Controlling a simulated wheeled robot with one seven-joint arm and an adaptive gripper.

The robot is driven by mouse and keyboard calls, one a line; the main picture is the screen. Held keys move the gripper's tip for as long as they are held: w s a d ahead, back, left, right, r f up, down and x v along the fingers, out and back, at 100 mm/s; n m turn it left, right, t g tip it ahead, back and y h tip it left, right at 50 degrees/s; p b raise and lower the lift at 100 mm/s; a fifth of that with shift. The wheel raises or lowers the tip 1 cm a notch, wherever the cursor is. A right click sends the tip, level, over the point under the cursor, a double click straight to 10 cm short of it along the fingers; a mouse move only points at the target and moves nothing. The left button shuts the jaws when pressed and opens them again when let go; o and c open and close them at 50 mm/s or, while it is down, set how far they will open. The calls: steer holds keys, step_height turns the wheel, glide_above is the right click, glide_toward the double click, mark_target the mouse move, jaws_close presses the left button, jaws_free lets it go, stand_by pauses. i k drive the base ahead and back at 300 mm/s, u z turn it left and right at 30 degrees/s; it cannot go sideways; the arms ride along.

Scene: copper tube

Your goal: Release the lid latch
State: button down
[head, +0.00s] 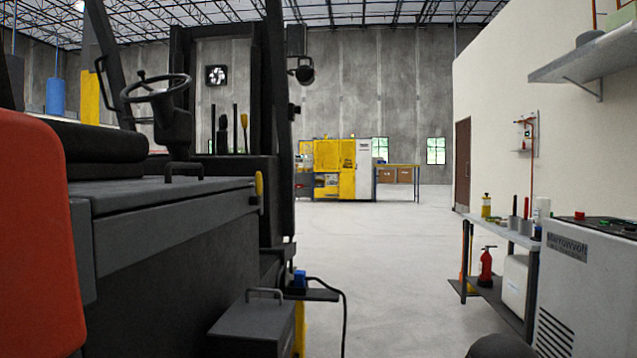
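A dark forklift (175,260) fills the left of the head view. Its flat seat deck, which looks like a lid (120,192), appears closed, with a small dark handle (184,168) on top. A small yellow piece (259,184) sits at the right end of the deck and may be the latch. I cannot tell whether it is fastened. My gripper is not in view. A dark rounded shape cut off at the bottom edge, right of centre, cannot be identified.
A grey box (252,328) with a handle stands low beside the forklift, near a blue connector (299,279) with a black cable. At right are a workbench (505,232), a red extinguisher (486,267) and a pale machine cabinet (585,290). The middle floor (405,265) is clear.

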mark_target(257, 177)
steer(key=u, duration=0.05)
steer(key=i, duration=0.9)
steer(key=u, duration=0.45)
